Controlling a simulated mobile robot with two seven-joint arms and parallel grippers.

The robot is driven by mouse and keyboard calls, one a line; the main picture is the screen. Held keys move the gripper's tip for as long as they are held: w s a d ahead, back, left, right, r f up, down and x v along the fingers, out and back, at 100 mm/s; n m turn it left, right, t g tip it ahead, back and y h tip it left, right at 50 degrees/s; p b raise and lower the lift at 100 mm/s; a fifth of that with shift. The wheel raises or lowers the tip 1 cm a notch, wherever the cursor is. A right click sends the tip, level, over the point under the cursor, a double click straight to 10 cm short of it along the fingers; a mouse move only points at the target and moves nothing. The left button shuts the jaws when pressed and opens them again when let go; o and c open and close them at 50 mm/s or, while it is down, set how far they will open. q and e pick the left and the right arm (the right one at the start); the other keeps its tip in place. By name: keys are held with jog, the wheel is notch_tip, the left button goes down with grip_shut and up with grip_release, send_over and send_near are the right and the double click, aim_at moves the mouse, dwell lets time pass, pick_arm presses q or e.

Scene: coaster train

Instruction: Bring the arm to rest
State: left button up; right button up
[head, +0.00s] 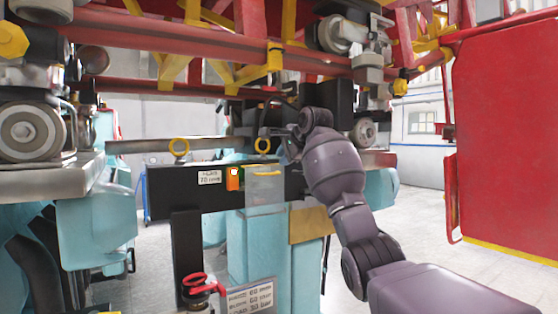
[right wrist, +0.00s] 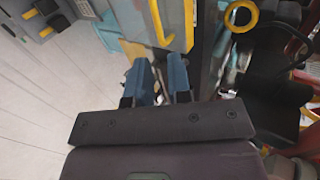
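My right arm (head: 333,168) comes in from the lower right and reaches up to the dark beam under the red frame. My left gripper is in neither view.
Red girders (head: 190,45) cross overhead. A red panel (head: 505,130) stands at the right. A red valve handle (head: 200,286) is low in front. Pale floor (head: 418,225) is open at the right.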

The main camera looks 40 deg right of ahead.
dwell(0.3)
